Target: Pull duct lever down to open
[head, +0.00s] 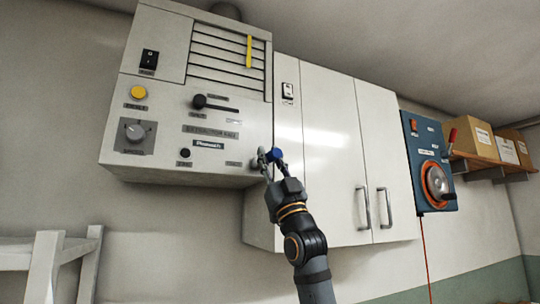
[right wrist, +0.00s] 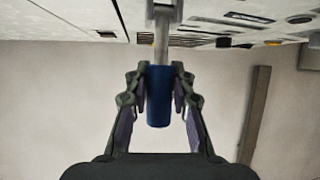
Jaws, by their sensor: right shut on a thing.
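The duct lever shows a blue grip (head: 275,154) at the lower right corner of the grey control unit (head: 262,140). In the right wrist view the blue grip (right wrist: 158,95) sits on a pale metal rod that runs up to a bracket on the unit. My right gripper (head: 270,160) is shut on the blue grip, with one finger on each side of it; it also shows in the right wrist view (right wrist: 159,100). The lever's pivot is mostly hidden behind the gripper in the head view. My left gripper is not in view.
A white cabinet (head: 330,130) with two handles adjoins the unit on the right. A blue panel (head: 414,140) with a round dial and red lever hangs further right, beside a shelf of boxes (head: 474,137). A white wooden frame (head: 45,262) stands lower left.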

